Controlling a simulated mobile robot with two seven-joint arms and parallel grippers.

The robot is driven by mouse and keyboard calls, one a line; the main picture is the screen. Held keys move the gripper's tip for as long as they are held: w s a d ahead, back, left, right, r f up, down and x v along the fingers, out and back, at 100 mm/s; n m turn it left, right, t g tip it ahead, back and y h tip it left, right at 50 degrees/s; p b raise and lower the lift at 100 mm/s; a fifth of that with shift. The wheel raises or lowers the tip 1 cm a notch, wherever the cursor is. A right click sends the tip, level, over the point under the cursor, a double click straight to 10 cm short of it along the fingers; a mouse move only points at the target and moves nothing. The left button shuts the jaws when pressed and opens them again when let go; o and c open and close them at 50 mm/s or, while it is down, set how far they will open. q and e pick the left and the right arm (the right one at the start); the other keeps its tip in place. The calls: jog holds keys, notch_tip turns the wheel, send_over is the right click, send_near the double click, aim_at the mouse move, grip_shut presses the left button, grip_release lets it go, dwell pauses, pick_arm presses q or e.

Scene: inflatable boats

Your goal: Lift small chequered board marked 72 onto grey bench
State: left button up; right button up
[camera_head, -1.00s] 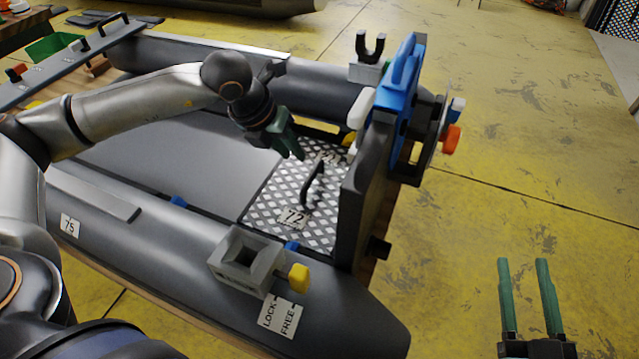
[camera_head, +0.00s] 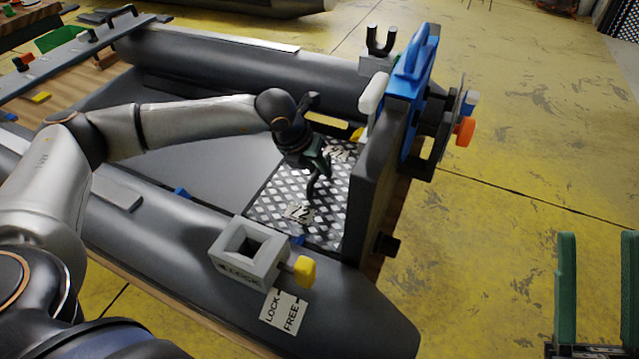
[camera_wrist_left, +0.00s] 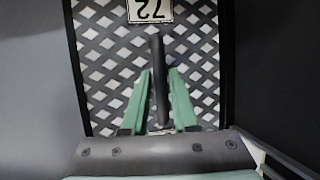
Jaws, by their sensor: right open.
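The small chequered board (camera_head: 270,205) marked 72 lies in the rear of the grey inflatable boat, against the upright transom. Its 72 label (camera_head: 299,213) faces up, and it also shows in the left wrist view (camera_wrist_left: 150,9). A dark bar handle (camera_wrist_left: 158,85) stands on the board. My left gripper (camera_head: 324,172) is down over the board at the handle. In the left wrist view its green fingers (camera_wrist_left: 161,85) stand open on either side of the handle, with small gaps. My right gripper (camera_head: 599,270) is open and empty over the floor at the right.
The transom (camera_head: 368,195) with a blue clamp part (camera_head: 412,70) rises close right of the board. A grey lock block (camera_head: 245,252) with a yellow knob (camera_head: 305,270) sits on the near tube (camera_head: 180,240). Yellow floor (camera_head: 530,130) is clear at right.

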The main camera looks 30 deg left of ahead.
pick_arm(q)
jog(key=shift+w+f, duration=0.15)
jog(key=shift+f, duration=0.1)
grip_shut()
dwell(1.3)
jog(key=shift+r, duration=0.15)
